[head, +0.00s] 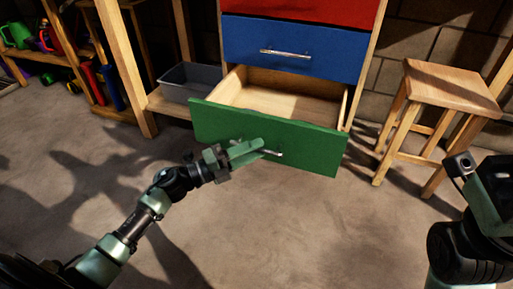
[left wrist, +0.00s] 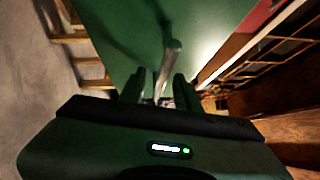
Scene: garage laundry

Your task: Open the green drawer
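The green drawer (head: 310,152) is pulled well out of the cabinet, and its empty light-wood inside shows in the head view. Its metal handle (head: 274,153) is on the front face, partly hidden by my left gripper (head: 252,151). In the left wrist view, the green front (left wrist: 120,30) fills the upper middle. The handle (left wrist: 171,58) reaches down between the two fingers of my left gripper (left wrist: 158,90), which stand apart with space around the bar. I cannot tell whether a finger touches it. Part of my right arm shows at the right edge of the head view; its fingertips do not show.
A blue drawer (head: 295,50) and a red drawer (head: 310,8) above are closed. A grey bin (head: 190,82) stands left of the cabinet. A wooden stool (head: 450,88) stands to the right. The concrete floor (head: 270,225) before the drawer is clear.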

